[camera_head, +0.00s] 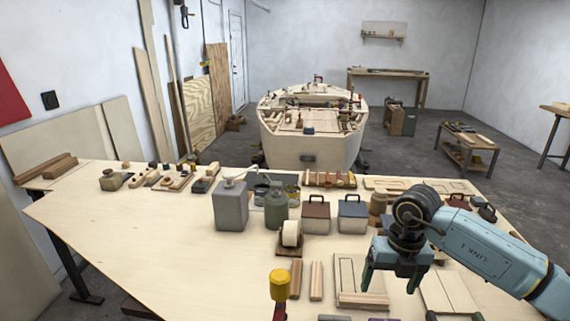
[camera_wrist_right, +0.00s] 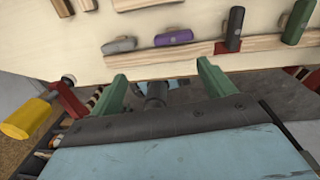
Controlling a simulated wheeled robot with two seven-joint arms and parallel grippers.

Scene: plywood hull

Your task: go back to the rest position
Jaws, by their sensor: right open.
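My right gripper (camera_head: 396,280) is above the right part of the plywood table (camera_head: 120,225), at the end of my blue arm that comes in from the right. In the right wrist view, its two green fingers (camera_wrist_right: 160,72) stand wide apart with nothing held between them. A wooden board with outlined slots (camera_head: 358,270) lies below and beside the gripper in the head view. My left gripper does not show in either view.
A yellow-capped tool (camera_head: 279,285) stands upright at the table's front edge. A plywood hull (camera_head: 310,147) is beyond.

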